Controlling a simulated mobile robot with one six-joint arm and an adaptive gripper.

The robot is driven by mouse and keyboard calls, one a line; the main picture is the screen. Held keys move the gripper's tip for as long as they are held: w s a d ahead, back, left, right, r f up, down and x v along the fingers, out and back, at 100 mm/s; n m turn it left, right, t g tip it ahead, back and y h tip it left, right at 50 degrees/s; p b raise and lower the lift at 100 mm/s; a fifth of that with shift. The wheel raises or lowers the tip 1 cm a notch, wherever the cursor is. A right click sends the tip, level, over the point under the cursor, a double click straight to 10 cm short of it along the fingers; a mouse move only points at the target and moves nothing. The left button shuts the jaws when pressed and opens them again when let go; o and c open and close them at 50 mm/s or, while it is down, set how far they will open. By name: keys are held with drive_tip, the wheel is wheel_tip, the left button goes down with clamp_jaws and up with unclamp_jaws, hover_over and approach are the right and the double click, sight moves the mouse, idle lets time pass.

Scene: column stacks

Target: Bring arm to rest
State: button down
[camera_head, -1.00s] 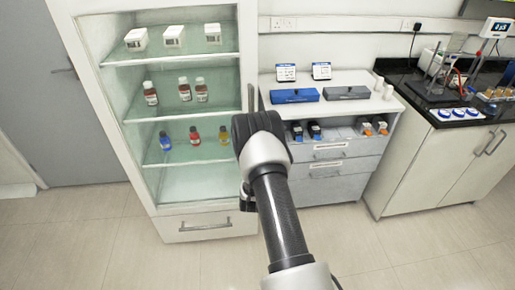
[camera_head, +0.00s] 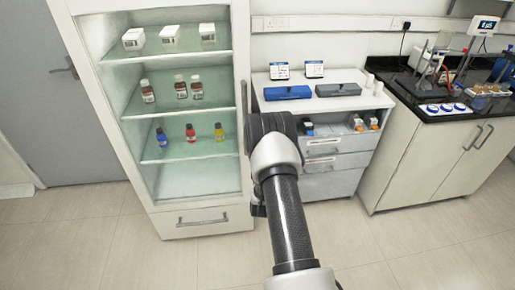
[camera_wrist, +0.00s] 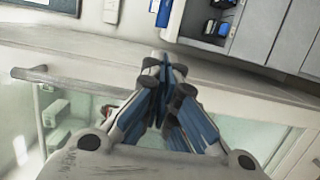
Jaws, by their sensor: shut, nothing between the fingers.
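My gripper (camera_wrist: 163,92) is in the middle of the wrist view, with its fingers closed together and nothing between them. In the head view my arm reaches up from the bottom toward the gap between the glass-fronted cabinet and the drawer unit; the gripper itself is hidden behind the arm there. In the wrist view a cabinet edge with a bar handle (camera_wrist: 70,83) lies behind the gripper; I cannot tell whether they touch.
The tall cabinet (camera_head: 203,220) holds white boxes, brown bottles and small coloured bottles on its shelves. The drawer unit (camera_head: 332,184) carries a blue box (camera_head: 287,92) and a grey box (camera_head: 338,89). A black-topped bench (camera_head: 420,165) stands at right. The floor in front is clear.

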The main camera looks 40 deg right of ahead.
drive_tip(key=s, duration=0.1)
drive_tip(key=s+d, duration=0.1)
drive_tip(key=s, duration=0.1)
drive_tip(key=s+d, duration=0.1)
drive_tip(key=s, duration=0.1)
drive_tip(key=shift+p, duration=0.4)
